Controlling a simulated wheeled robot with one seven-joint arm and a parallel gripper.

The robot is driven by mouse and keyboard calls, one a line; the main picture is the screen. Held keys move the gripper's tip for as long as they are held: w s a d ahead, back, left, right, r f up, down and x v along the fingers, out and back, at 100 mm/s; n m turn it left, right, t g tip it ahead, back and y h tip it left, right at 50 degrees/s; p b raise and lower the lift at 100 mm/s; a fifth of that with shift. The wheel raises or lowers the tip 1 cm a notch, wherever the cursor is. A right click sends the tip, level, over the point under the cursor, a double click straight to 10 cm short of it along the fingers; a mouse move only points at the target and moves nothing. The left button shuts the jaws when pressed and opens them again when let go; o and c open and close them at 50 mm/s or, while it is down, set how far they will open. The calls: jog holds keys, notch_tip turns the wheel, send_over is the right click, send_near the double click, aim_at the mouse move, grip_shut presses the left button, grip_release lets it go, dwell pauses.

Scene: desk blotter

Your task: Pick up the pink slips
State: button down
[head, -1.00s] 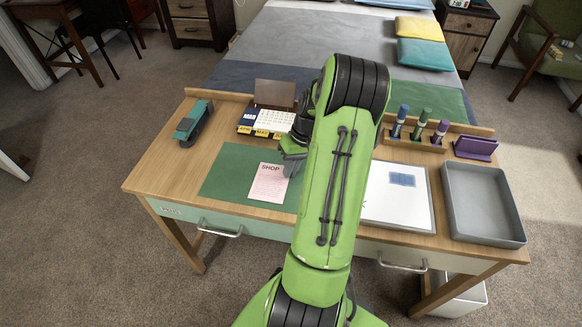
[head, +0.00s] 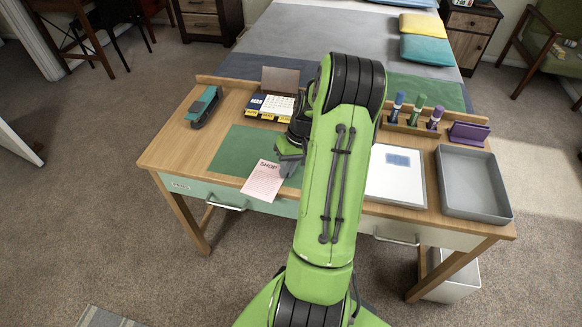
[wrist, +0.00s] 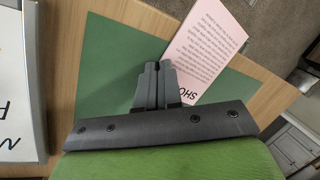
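The pink slips (head: 263,182) show as one pink sheet headed "SHOP", with several lines of print. My gripper (head: 289,158) is at its headed end, over the green blotter (head: 235,150). In the wrist view the two fingers (wrist: 160,67) are closed together at a corner of the pink slips (wrist: 208,45), and they hide part of the heading. The sheet's far end reaches past the desk's front edge, over the carpet. I cannot tell how many sheets there are, or how high they are above the blotter.
A grey tray (head: 472,185) is at the desk's right end, beside a white sheet on a board (head: 396,178). A calendar (head: 277,107), a stapler (head: 203,106) and a marker holder (head: 412,128) stand along the back. The desk's left front is clear.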

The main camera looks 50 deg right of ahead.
jog(key=shift+a, duration=0.15)
jog(key=c, duration=1.2)
grip_release()
jog(key=p+v, duration=0.6)
jog(key=v, duration=0.9)
jog(key=shift+r, duration=0.4)
jog(key=shift+c, duration=0.3)
